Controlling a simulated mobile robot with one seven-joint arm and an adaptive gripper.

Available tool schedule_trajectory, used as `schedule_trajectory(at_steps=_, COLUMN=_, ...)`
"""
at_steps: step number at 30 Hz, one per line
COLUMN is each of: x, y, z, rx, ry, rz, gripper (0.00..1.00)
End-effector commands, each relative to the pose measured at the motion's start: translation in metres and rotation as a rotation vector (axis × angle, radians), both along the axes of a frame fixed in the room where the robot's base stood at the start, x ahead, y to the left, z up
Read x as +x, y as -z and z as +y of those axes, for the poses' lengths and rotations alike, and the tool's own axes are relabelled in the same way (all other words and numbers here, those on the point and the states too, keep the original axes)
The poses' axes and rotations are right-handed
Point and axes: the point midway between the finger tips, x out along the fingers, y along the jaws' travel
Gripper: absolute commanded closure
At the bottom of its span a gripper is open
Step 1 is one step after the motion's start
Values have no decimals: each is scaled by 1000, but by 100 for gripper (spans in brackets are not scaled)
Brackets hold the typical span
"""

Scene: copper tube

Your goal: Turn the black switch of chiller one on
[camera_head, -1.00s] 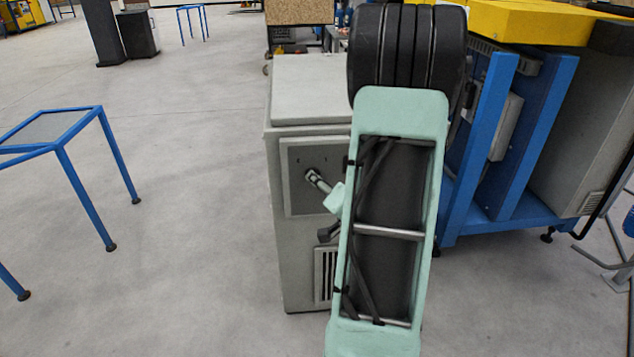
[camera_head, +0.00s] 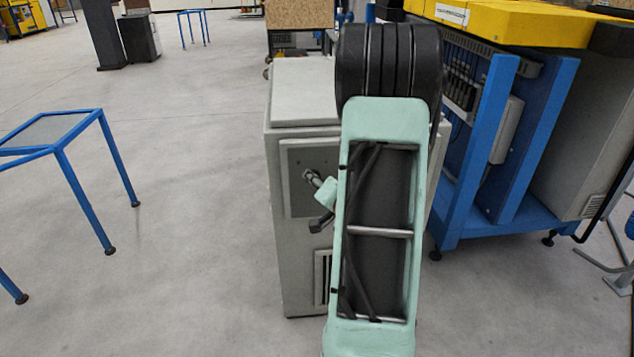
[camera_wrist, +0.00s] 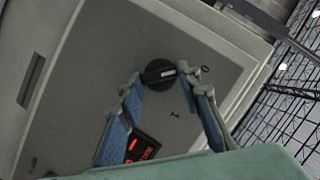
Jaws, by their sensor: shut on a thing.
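The chiller is a grey cabinet (camera_head: 302,95) with a square control panel (camera_head: 297,158) on its front; its face fills much of the wrist view (camera_wrist: 90,60). The round black switch (camera_wrist: 155,73) sits on that face, with a pale mark on its right side. My gripper (camera_wrist: 160,76) has its two blue-padded fingers on either side of the switch, shut on it. In the head view my gripper (camera_head: 312,178) reaches the panel, and the switch is hidden there. A red lit display (camera_wrist: 143,147) shows below the switch, partly covered by the left finger.
A blue frame bench with yellow top (camera_head: 520,22) stands close on the right. A low blue table (camera_head: 58,131) stands at left, with free floor between it and the cabinet. My arm covers the cabinet's right side.

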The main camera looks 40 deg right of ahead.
Motion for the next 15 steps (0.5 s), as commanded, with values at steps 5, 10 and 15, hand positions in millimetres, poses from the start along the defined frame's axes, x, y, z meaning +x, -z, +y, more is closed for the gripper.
schedule_trajectory(at_steps=5, x=0, y=0, z=0, rx=1, ry=0, rz=0, gripper=93)
schedule_trajectory(at_steps=10, x=0, y=1, z=0, rx=23, ry=0, rz=-13, gripper=93)
schedule_trajectory(at_steps=15, x=-1, y=2, z=-1, rx=88, ry=2, rz=-51, gripper=93)
